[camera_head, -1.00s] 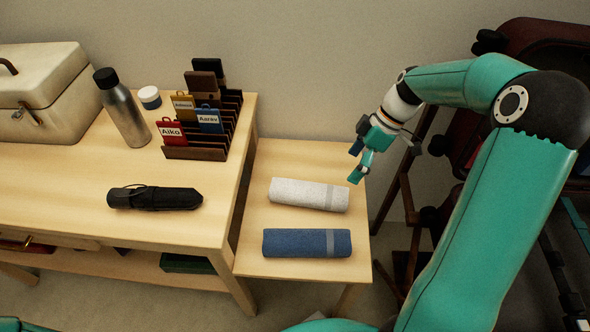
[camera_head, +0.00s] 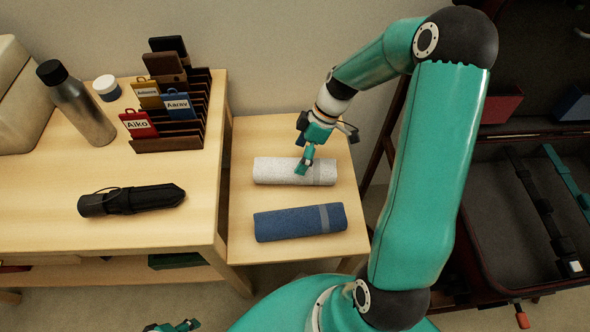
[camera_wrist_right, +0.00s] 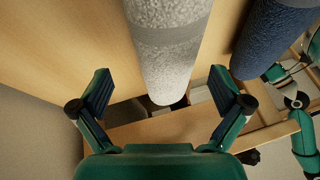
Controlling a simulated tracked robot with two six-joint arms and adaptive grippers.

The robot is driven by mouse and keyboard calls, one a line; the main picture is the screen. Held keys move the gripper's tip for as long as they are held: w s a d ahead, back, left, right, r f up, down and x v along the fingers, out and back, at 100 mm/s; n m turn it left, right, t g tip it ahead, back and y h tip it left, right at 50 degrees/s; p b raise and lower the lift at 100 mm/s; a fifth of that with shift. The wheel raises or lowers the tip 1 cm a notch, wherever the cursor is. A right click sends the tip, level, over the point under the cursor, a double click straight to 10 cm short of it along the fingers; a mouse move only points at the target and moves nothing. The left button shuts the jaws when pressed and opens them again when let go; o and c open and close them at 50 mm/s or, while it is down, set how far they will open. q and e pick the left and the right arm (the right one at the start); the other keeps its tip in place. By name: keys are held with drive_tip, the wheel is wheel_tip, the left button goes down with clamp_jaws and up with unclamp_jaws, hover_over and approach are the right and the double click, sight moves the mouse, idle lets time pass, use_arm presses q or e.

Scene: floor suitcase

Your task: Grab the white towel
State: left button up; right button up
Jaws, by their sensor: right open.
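The white towel (camera_head: 275,171), rolled up with a grey band near its right end, lies on the small side table. My right gripper (camera_head: 304,162) is over its right half, pointing down. In the right wrist view the right gripper (camera_wrist_right: 160,90) is open, with one finger on each side of the white towel (camera_wrist_right: 168,50) near its end, and nothing is gripped. Whether the fingers touch it I cannot tell. Part of my left gripper (camera_head: 174,326) shows at the bottom edge of the head view, mostly cut off.
A rolled blue towel (camera_head: 290,222) lies just in front of the white one; it also shows in the wrist view (camera_wrist_right: 265,38). The desk at left holds a black umbrella (camera_head: 130,200), a bottle (camera_head: 80,108) and a tag rack (camera_head: 180,128). An open suitcase (camera_head: 480,215) is at right.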

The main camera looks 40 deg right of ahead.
sight(292, 171)
drive_tip(key=shift+b+x, duration=0.35)
drive_tip(key=shift+x, duration=2.35)
drive_tip(key=shift+s+a, duration=0.15)
drive_tip(key=shift+r, duration=0.1)
drive_tip(key=c, duration=1.2)
